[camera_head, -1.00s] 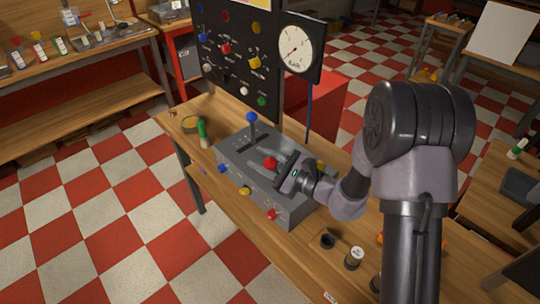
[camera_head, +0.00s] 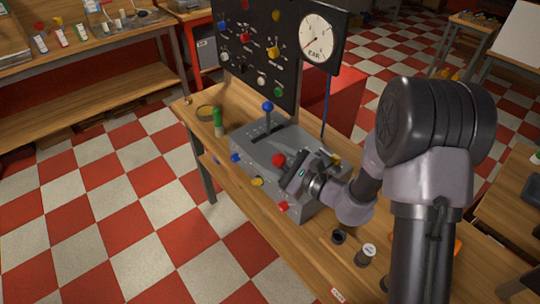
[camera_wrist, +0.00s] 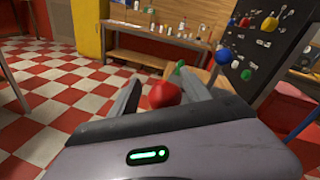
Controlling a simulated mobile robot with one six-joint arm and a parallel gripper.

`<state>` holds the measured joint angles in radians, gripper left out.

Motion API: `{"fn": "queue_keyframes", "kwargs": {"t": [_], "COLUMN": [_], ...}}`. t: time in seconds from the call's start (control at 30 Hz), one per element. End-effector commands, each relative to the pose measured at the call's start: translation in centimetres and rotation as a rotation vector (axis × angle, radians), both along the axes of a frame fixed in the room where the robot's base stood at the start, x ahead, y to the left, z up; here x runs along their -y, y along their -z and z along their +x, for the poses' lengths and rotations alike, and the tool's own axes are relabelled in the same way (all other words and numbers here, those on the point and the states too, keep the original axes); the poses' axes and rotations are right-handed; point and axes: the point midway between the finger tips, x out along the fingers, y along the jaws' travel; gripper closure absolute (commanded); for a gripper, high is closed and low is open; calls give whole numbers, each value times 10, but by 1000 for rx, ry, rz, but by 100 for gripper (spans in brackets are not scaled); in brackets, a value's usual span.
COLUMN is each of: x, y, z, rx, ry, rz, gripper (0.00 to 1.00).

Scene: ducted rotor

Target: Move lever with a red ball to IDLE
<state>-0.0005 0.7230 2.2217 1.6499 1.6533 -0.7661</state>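The red ball (camera_head: 278,160) tops a lever on the grey control box (camera_head: 262,190). A second lever with a blue ball (camera_head: 267,106) stands upright at the box's far end. My gripper (camera_head: 296,176) is low over the box, right beside the red ball. In the wrist view the red ball (camera_wrist: 163,94) sits between my two fingers (camera_wrist: 165,92), close to the right one, with a gap at the left. The fingers stand apart and do not look clamped. The lever's shaft is hidden, and I cannot read any IDLE marking.
A black panel (camera_head: 245,62) with coloured knobs and a round gauge (camera_head: 320,38) stands behind the box. A green-topped bottle (camera_head: 218,122) is at the left. Small dark cylinders (camera_head: 366,254) stand near the table's front right. Coloured buttons line the box's front.

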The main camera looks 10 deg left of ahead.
Motion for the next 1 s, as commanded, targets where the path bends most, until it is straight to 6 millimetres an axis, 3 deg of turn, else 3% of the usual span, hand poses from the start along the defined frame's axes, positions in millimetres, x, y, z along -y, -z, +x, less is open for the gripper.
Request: {"fn": "queue_keyframes", "kwargs": {"t": [0.33,0.8,1.0], "x": [12,117,141], "y": [-3,-14,-15], "z": [-5,-77,-95], "rx": [1,0,0], "ry": [5,8,4], "rz": [2,2,2], "gripper": [44,44,44]}}
